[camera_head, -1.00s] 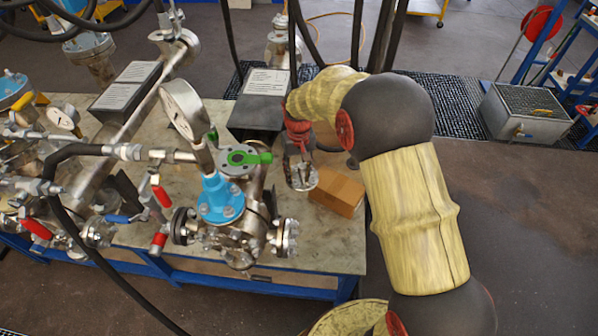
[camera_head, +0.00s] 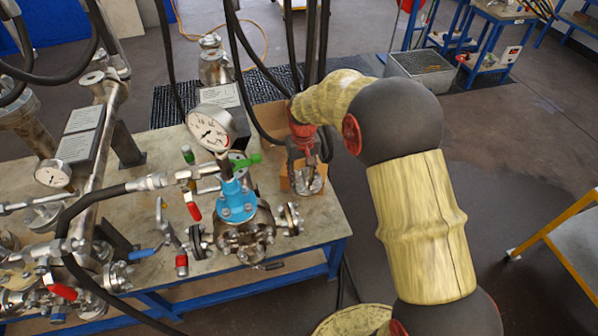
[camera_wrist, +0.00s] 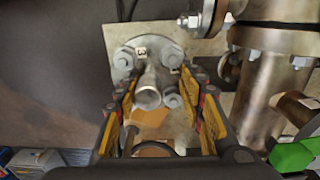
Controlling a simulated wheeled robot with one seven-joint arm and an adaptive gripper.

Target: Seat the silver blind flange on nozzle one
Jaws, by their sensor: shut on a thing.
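My gripper (camera_head: 305,165) hangs over the right end of the table, pointing down. Its yellow-padded fingers in the wrist view (camera_wrist: 160,108) are closed around the upright stem of the silver blind flange (camera_wrist: 125,58). The flange is a round metal disc with several bolts and small number labels; it also shows below my gripper in the head view (camera_head: 309,184). The fingers hide part of it. A vessel with a blue top (camera_head: 237,204) and side flanges (camera_head: 291,218) stands left of my gripper. I cannot tell which opening is nozzle one.
A brown cardboard box (camera_head: 286,182) sits behind the held flange. A pressure gauge (camera_head: 211,128), hoses and red-handled valves crowd the table (camera_head: 322,222) to the left. Black hoses (camera_head: 322,60) hang close behind my gripper. A yellow-framed stand (camera_head: 570,225) is at the right.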

